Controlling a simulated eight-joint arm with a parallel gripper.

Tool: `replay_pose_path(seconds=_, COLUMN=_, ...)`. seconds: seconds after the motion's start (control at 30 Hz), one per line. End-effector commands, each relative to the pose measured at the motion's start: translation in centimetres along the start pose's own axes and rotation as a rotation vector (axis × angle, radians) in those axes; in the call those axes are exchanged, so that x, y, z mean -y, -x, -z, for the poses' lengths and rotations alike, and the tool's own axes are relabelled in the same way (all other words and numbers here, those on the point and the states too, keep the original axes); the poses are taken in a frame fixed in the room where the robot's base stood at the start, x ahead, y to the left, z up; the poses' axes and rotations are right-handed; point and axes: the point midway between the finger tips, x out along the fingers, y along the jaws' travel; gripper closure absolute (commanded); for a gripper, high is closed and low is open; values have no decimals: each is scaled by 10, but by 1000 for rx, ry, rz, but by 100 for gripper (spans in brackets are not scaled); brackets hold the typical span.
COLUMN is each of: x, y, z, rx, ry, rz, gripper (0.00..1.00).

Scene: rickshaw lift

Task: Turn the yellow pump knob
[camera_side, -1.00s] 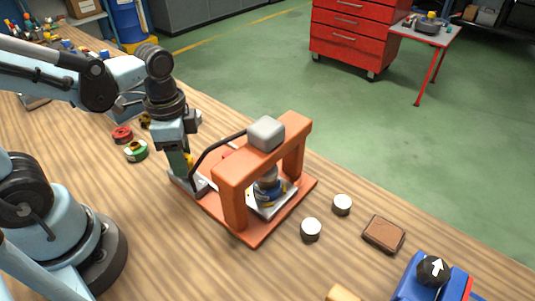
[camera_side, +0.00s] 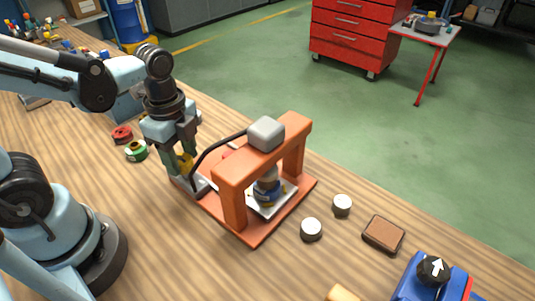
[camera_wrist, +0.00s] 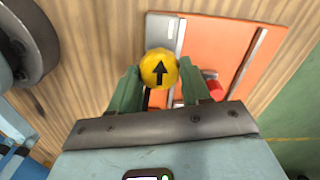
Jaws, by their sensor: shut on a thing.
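The yellow pump knob (camera_side: 184,164) sits at the left end of the orange press base, partly hidden by my fingers in the side view. In the wrist view the round yellow knob (camera_wrist: 159,66) shows a black arrow pointing up in the picture. My gripper (camera_side: 181,163) points down over the knob, shut on it with one green finger on each side. The wrist view also shows my gripper (camera_wrist: 159,78) with both fingertips against the knob's sides. The press frame (camera_side: 231,195) is orange, with a grey block on top and a black hose running toward the knob.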

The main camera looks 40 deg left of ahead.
Motion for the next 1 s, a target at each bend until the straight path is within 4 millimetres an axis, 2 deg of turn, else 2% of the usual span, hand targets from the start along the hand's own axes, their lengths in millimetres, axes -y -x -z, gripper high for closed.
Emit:
replay_pose_path(seconds=0.37, x=0, y=0, z=0, rx=-1, ry=-10, rz=1, gripper=83)
replay_pose_path(seconds=0.4, x=0, y=0, z=0, rx=0, ry=-10, rz=1, gripper=50)
replay_pose_path(seconds=0.57, x=0, y=0, z=0, rx=0, ry=-8, rz=1, gripper=27)
replay_pose_path(seconds=1.0, x=0, y=7, z=0, rx=0, ry=-6, rz=0, gripper=27)
